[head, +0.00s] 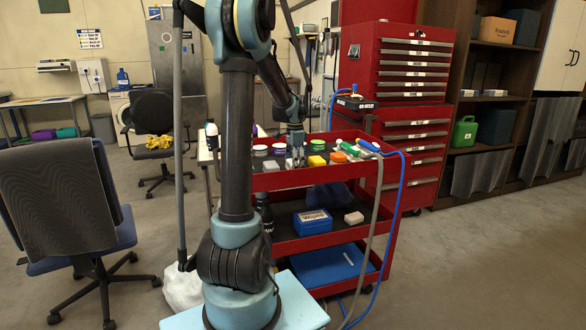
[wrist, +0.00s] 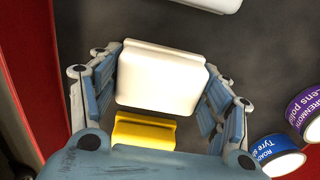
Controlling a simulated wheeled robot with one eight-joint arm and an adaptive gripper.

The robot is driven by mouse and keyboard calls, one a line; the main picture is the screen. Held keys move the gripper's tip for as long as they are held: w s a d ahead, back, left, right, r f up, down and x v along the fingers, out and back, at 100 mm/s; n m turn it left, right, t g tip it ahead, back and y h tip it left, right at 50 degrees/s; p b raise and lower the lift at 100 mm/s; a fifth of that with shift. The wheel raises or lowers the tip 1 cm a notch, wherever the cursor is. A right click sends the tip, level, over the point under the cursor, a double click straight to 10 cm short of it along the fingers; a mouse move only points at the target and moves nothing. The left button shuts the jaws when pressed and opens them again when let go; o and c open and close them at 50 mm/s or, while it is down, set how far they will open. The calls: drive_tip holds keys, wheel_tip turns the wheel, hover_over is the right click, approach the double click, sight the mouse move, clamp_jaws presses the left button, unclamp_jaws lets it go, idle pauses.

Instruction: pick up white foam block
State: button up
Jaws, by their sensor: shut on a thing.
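The white foam block (wrist: 160,82) sits between the two fingers of my gripper (wrist: 164,66) in the wrist view, with a finger against each side. In the head view my gripper (head: 297,160) points down over the top tray of the red cart (head: 375,168), and the block is mostly hidden there. I cannot tell whether the block is clear of the tray. A yellow block (wrist: 145,130) lies close beside it in the wrist view; it also shows in the head view (head: 316,161).
An orange item (head: 338,157) and a grey block (head: 271,166) share the tray. A blue hose (head: 398,200) hangs at the cart's right.

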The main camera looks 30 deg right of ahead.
wheel_tip(320, 180, up, 10)
idle(0.6)
